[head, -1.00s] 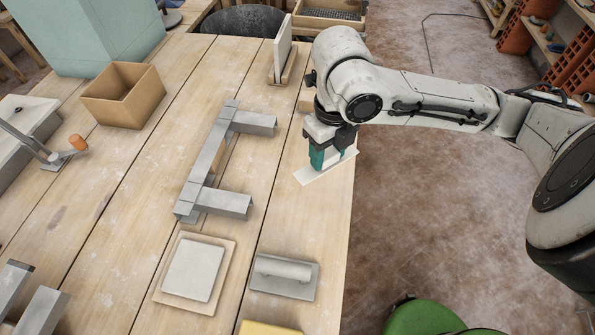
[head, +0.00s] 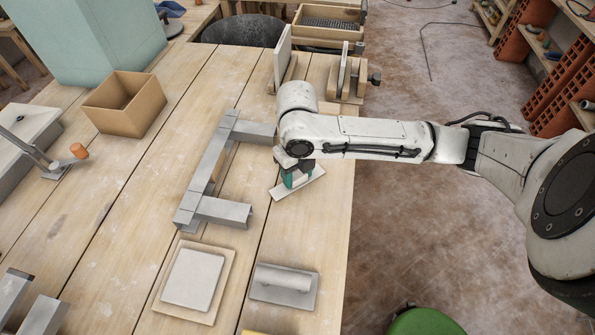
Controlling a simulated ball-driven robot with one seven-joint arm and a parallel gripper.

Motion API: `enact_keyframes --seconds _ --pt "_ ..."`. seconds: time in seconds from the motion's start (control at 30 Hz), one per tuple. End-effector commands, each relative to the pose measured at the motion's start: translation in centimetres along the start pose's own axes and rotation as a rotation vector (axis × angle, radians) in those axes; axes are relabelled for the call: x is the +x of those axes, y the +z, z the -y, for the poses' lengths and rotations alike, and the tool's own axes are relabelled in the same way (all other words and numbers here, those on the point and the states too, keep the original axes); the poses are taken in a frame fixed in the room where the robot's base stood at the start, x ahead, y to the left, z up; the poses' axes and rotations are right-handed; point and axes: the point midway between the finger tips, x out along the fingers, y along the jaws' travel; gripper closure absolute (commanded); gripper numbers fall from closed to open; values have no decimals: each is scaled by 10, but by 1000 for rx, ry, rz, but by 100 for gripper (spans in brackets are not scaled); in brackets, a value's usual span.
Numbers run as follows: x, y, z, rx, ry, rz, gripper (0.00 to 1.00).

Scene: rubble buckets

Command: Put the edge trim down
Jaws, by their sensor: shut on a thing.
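The edge trim (head: 303,187) is a flat, pale strip near the right edge of the wooden table. It lies at a slant, low over the boards or on them; I cannot tell whether it touches. My gripper (head: 288,181), with green fingers, is shut on the trim near its middle. My own arm and wrist hide the top of the gripper.
A grey metal bracket frame (head: 206,170) lies just left of the trim. A trowel-like float (head: 284,284) and a white tile on a board (head: 193,279) are nearer. A cardboard box (head: 125,104) stands at the left. Bare wooden table (head: 295,228) surrounds the trim's near side.

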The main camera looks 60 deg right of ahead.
Motion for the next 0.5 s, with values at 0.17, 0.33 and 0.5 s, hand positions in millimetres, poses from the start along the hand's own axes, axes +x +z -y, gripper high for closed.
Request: enact_keyframes --seconds 0.17,0.33,0.5 --pt "-1 0 0 0 0 1 87" --pt "3 0 0 0 0 1 48" --pt "2 0 0 0 0 0 32"
